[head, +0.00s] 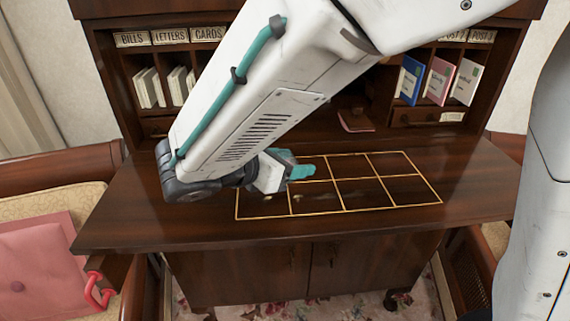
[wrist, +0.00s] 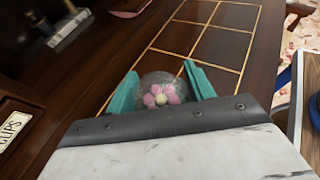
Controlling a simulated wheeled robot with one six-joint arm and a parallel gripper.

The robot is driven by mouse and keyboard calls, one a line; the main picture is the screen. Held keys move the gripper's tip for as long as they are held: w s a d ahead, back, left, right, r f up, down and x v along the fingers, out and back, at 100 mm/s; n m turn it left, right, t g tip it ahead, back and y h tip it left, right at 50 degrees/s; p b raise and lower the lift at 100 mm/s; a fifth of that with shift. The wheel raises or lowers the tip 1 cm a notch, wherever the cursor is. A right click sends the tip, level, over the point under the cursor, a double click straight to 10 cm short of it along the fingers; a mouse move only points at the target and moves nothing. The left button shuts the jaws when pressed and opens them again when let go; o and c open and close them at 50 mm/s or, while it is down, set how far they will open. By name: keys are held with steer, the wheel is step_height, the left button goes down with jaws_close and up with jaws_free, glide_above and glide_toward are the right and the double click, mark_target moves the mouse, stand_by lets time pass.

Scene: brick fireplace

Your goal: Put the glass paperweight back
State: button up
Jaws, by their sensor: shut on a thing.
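The glass paperweight (wrist: 160,93) is a clear dome with a pink flower inside. In the wrist view it sits between the teal fingers of my gripper (wrist: 160,72), which is shut on it. In the head view my gripper (head: 300,171) is over the left part of the desk's gold-lined grid (head: 341,182); the paperweight is hidden there by my arm and gripper. Part of the grid (wrist: 188,52) shows ahead of the fingers in the wrist view. I cannot tell whether the paperweight touches the desk.
At the desk's back are labelled pigeonholes with envelopes (head: 149,88), upright booklets (head: 438,80) and a small reddish item (head: 356,121). The desk top (head: 470,175) is clear at right.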

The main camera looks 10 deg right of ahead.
mark_target(290, 186)
steer(key=shift+f, duration=1.75)
steer(key=shift+f, duration=0.15)
steer(key=o, duration=1.2)
steer(key=shift+c, duration=0.2)
